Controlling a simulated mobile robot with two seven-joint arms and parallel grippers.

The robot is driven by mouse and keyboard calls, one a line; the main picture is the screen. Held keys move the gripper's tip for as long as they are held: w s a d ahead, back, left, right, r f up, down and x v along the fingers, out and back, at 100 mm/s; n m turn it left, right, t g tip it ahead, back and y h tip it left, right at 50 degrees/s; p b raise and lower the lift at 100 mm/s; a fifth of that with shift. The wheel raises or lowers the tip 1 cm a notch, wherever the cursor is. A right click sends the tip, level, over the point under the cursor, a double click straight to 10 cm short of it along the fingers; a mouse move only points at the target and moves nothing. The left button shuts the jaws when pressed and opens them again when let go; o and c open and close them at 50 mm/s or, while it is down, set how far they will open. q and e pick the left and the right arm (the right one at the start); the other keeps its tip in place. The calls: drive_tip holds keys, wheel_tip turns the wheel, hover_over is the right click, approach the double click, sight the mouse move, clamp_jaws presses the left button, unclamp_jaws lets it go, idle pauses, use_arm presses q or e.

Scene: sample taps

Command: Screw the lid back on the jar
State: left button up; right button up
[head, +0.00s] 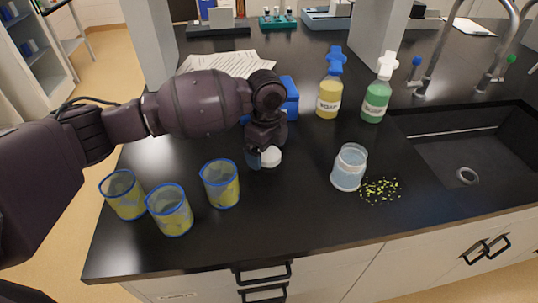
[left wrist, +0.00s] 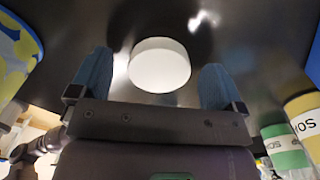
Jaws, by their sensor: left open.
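The white round lid (head: 270,156) lies on the black counter. In the left wrist view the lid (left wrist: 159,65) shows as a white disc between my fingers, with dark gaps at both sides. My left gripper (head: 262,157) is open with blue fingertips, pointing down at the lid and partly hiding it in the head view. In the left wrist view the gripper (left wrist: 155,82) holds nothing. The clear jar (head: 349,167) stands upright to the right of the lid, with its top open. My right gripper is out of view.
A yellow soap bottle (head: 329,97) and a green bottle (head: 376,101) stand behind the jar. Yellow-green bits (head: 381,191) lie beside the jar, near the sink (head: 470,160). A blue box (head: 290,97) stands behind my gripper.

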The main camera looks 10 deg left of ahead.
use_arm(q)
drive_tip(key=shift+f, duration=0.35)
drive_tip(key=shift+r, duration=0.1)
drive_tip(key=shift+c, duration=0.2)
drive_tip(key=c, duration=0.9)
drive_tip(key=shift+o, duration=0.2)
drive_tip(key=shift+r, duration=0.15)
